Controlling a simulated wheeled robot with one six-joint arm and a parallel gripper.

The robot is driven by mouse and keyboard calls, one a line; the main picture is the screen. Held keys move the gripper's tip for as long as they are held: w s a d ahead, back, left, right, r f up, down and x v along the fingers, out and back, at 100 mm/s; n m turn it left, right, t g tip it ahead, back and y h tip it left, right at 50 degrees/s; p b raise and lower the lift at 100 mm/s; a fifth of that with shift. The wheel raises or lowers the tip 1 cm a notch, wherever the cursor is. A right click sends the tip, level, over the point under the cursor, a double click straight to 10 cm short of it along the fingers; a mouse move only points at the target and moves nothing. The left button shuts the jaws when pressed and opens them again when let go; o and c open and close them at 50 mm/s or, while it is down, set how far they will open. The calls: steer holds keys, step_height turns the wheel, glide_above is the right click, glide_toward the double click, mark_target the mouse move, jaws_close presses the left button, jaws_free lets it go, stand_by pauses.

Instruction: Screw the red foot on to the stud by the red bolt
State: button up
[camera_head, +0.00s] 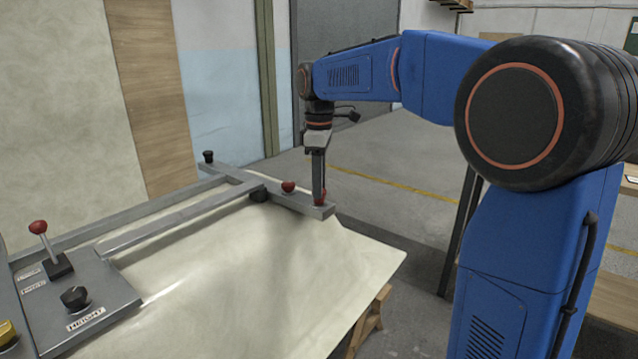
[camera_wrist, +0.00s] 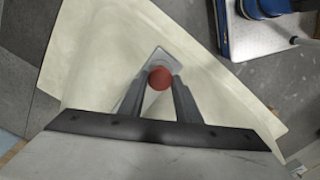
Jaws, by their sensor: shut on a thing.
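My gripper (camera_head: 319,190) points straight down over the end of a grey metal bar (camera_head: 305,205). Its fingers are shut on the red foot (camera_head: 321,201), a small red piece low between the fingertips, at or just above the bar end. In the wrist view the red foot (camera_wrist: 160,77) shows as a round red disc between the two fingers (camera_wrist: 160,84), over the grey bar end. A red bolt (camera_head: 288,186) with a rounded head stands on the same bar, a little left of my gripper. The stud is hidden under the foot and fingers.
A pale tub shell (camera_head: 230,265) lies beneath the grey frame. Black knobs (camera_head: 208,156) and (camera_head: 258,195) sit on the frame. A control panel (camera_head: 110,300) with a red-topped lever (camera_head: 38,228) and a black dial (camera_head: 75,297) is at lower left. Floor (camera_head: 400,165) is open behind.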

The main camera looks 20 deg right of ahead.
steer(key=shift+m, duration=0.5)
steer(key=o, duration=1.2)
steer(key=shift+c, duration=0.6)
steer(key=n, duration=0.9)
steer(key=shift+n, duration=0.4)
steer(key=n, duration=0.3)
